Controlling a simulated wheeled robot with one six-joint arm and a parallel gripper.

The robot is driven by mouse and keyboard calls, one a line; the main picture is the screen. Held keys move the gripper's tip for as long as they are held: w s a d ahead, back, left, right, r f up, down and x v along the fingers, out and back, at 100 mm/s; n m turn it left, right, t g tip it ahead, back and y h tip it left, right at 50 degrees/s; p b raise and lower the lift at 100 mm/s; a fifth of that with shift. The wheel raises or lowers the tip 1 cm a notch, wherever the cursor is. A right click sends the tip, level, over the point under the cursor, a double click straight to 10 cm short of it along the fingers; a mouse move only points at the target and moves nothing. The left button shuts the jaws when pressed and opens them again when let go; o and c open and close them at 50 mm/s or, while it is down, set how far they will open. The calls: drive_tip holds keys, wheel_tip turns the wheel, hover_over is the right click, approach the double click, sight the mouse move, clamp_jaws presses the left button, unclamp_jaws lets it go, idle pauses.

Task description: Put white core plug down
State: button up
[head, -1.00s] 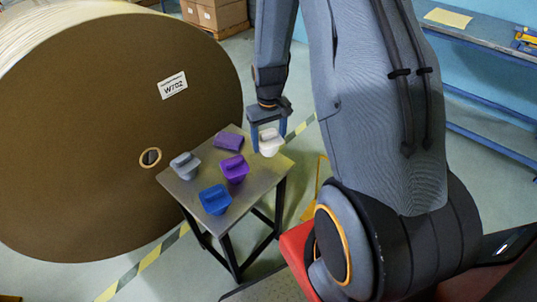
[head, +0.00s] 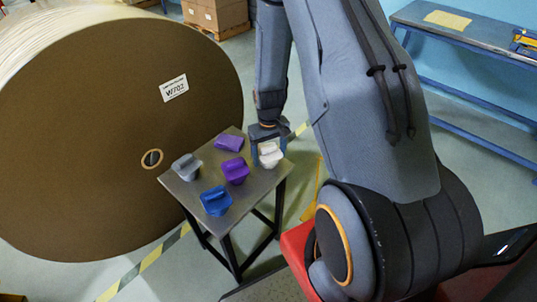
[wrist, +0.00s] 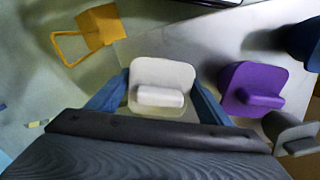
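The white core plug (head: 271,158) is between the two blue fingers of my gripper (head: 269,143), over the right corner of the small grey table (head: 251,193). In the wrist view the white plug (wrist: 162,78) is upright, with both fingers (wrist: 163,100) close against its sides. I cannot tell whether its bottom touches the tabletop. A purple plug (head: 235,171) stands beside it, apart from it. A blue plug (head: 216,201) is near the front corner and a grey plug (head: 187,166) near the left corner.
The large brown kraft roll (head: 90,140) stands close on the left. A yellow-orange stand (wrist: 88,35) is on the floor beside the table. A blue-framed bench (head: 470,50) is at right.

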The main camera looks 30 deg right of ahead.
sight(267, 149)
drive_tip(key=shift+o, duration=0.9)
drive_tip(key=shift+f, duration=0.15)
drive_tip(key=shift+w+r+b, duration=0.1)
drive_tip(key=shift+r+b, duration=0.1)
drive_tip(key=shift+b, duration=0.1)
drive_tip(key=r, duration=0.2)
drive_tip(key=r+b, duration=0.1)
drive_tip(key=r, duration=0.2)
drive_tip(key=a+r, duration=0.1)
drive_tip(key=r, duration=0.1)
drive_tip(key=shift+s+r+b, duration=0.3)
drive_tip(key=shift+s+b, duration=0.05)
drive_tip(key=shift+b, duration=0.05)
drive_tip(key=s+a+r, duration=0.4)
drive_tip(key=s+r, duration=0.3)
drive_tip(key=s+a+r, duration=0.5)
drive_tip(key=s+r, duration=0.2)
drive_tip(key=shift+s+a+r+t, duration=0.25)
drive_tip(key=shift+a+r+t, duration=0.05)
